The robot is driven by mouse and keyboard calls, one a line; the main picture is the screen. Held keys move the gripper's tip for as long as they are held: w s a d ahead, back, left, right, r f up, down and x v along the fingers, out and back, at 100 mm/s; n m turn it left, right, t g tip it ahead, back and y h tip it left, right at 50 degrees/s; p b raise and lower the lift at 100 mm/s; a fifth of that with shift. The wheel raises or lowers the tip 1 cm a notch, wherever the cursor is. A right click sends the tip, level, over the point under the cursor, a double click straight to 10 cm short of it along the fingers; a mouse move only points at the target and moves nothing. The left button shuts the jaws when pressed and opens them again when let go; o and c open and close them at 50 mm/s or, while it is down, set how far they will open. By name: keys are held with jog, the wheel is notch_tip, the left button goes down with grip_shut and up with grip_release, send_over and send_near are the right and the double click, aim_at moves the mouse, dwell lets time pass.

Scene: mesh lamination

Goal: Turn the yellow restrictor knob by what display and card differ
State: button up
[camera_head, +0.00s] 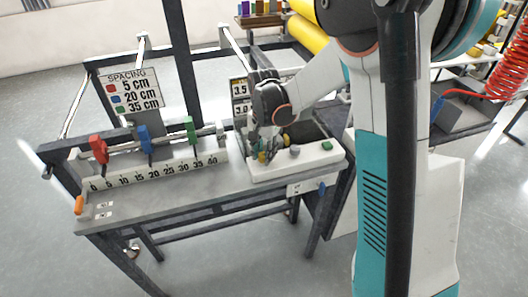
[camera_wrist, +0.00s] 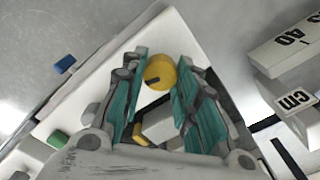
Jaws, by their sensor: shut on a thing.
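The yellow restrictor knob (camera_wrist: 160,72) is round with a dark mark on its face. In the wrist view it sits between the teal pads of my gripper (camera_wrist: 161,70), which is shut on it. In the head view, my gripper (camera_head: 264,150) reaches down to the white panel (camera_head: 300,168), and the knob (camera_head: 262,157) shows just below the fingers. Behind my wrist, a board (camera_head: 240,88) shows 3.5 above what looks like 3.0. My arm partly hides it, and I cannot tell which figure is display or card.
A grey knob (camera_head: 294,151) and a green button (camera_head: 327,146) stand on the panel close to the right of my gripper. To the left are a numbered scale (camera_head: 150,174), red, blue and green clamps, and a spacing sign (camera_head: 133,92). The table's front left is mostly clear.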

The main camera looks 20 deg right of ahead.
aim_at(263, 154)
jog(key=n, duration=0.6)
jog(key=shift+n, duration=0.3)
jog(key=n, duration=0.6)
jog(key=shift+a+p, duration=0.1)
jog(key=shift+p, duration=0.3)
jog(key=o, duration=1.1)
jog(key=shift+c, duration=0.2)
notch_tip(263, 154, up, 12)
